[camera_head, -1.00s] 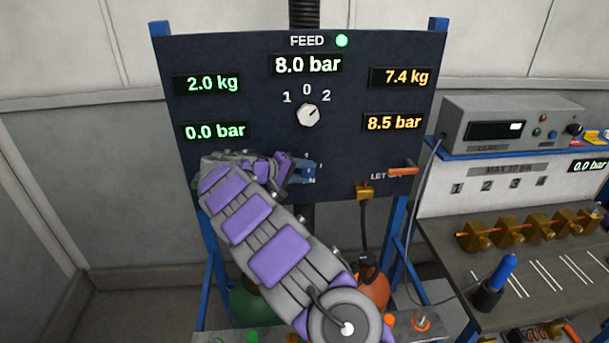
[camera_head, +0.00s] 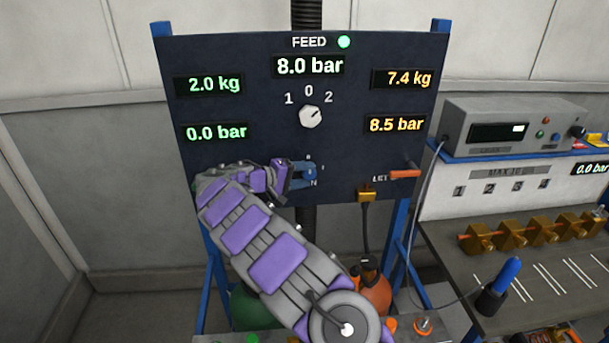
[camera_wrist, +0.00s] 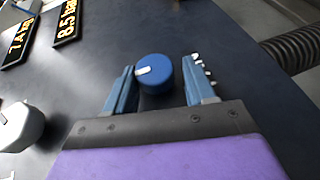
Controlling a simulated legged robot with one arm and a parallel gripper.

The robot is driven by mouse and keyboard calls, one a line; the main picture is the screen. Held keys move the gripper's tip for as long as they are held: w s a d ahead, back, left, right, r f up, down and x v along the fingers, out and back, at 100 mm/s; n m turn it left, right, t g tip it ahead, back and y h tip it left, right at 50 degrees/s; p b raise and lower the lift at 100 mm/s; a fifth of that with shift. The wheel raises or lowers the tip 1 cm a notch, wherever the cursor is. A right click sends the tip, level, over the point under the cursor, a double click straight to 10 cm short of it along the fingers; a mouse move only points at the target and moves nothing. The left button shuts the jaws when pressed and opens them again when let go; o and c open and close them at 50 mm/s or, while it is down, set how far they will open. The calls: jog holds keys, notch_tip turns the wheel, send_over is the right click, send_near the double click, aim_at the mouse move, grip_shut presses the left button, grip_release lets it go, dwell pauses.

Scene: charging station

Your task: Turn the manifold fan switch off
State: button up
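A round blue knob (camera_wrist: 155,74) with a white pointer mark sits on the dark panel (camera_head: 240,60). No label naming it as the manifold fan switch is readable. My gripper (camera_wrist: 160,84) is open, with one blue finger on each side of the knob and visible gaps between. Its pointer mark is toward the left in the wrist view. In the head view my gripper (camera_head: 303,174) is at the lower middle of the panel and hides the knob; only small parts of markings show around it.
A white selector knob (camera_head: 311,117) marked 1, 0, 2 is above my gripper; it also shows in the wrist view (camera_wrist: 20,127). An orange lever (camera_head: 404,174) and brass fitting (camera_head: 366,194) are to the right. A bench (camera_head: 445,240) with brass blocks stands further right.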

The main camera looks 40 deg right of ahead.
jog(key=shift+o, duration=1.1)
jog(key=shift+s+r, duration=0.1)
jog(key=shift+r, duration=0.05)
jog(key=shift+a, duration=0.1)
jog(key=p+v, duration=0.3)
jog(key=v, duration=1.4)
jog(key=shift+a, duration=0.15)
